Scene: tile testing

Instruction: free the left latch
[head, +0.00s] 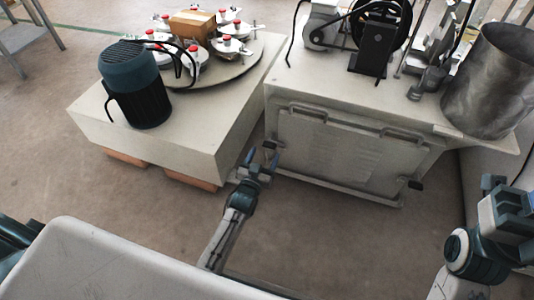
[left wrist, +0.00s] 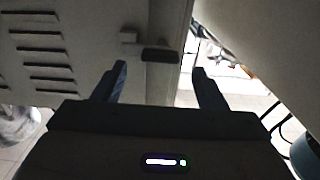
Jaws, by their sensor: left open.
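The cabinet panel (head: 335,150) is a pale, louvred door on the front of the machine. Its left latch (head: 270,145) is a small dark tab at the panel's left edge. My left gripper (head: 262,160) is open right in front of this latch. In the left wrist view the latch (left wrist: 162,55) shows as a black tab on a pale bracket, between and beyond the two fingertips; I see no contact. The right latch (head: 415,185) is a similar dark tab at the panel's right edge. My right gripper (head: 508,187) is at the right edge, partly cut off, its jaws unclear.
A pale block (head: 175,135) with a teal motor (head: 135,85) and a turntable (head: 235,72) stands close on the left, leaving a narrow gap beside the latch. A metal drum (head: 490,80) stands on the machine top. The floor in front of the panel is clear.

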